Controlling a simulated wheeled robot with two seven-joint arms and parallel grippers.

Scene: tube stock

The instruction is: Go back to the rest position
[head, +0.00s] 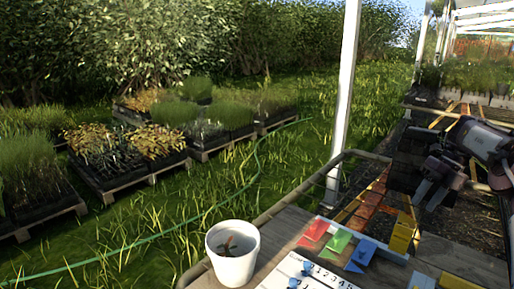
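My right gripper (432,192) is at the right of the head view, on the arm that comes in from the right edge. It is raised over the far right part of the wooden bench (290,221), apart from the things on it. Its fingers are small and dark, so I cannot tell whether they are open or shut. I see nothing clearly held in it. My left gripper is not in view.
A white pot (233,270) with a small plant stands at the bench's left. A numbered white board (318,278) and red (314,230), green (338,242), blue (361,256) and yellow (402,234) pieces lie right of it. A white post (345,90) rises behind.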

